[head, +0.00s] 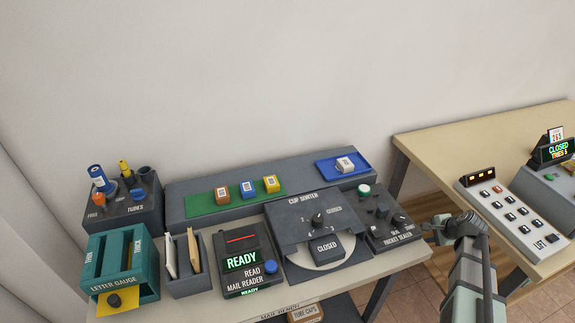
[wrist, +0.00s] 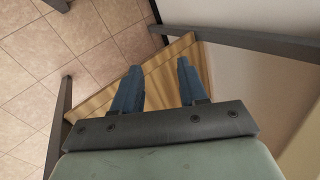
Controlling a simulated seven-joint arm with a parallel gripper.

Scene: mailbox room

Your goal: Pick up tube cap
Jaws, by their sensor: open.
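A small brown box labelled "TUBE CAPS" (head: 306,313) sits below the table's front edge at the bottom of the head view. It is cut off by the frame, and I see no cap in it. My gripper (wrist: 160,72) is open, with nothing between its two blue fingers in the wrist view. In the head view my gripper (head: 436,222) is at the right end of the left table, away from the box.
The left table carries a teal letter gauge (head: 123,257), a mail reader (head: 246,262), a cup sorter (head: 308,232) and a packet sealer (head: 384,216). A second table (head: 440,139) stands right. The wrist view shows tiled floor (wrist: 55,55), dark legs and a wood-coloured surface (wrist: 160,88) beyond the fingers.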

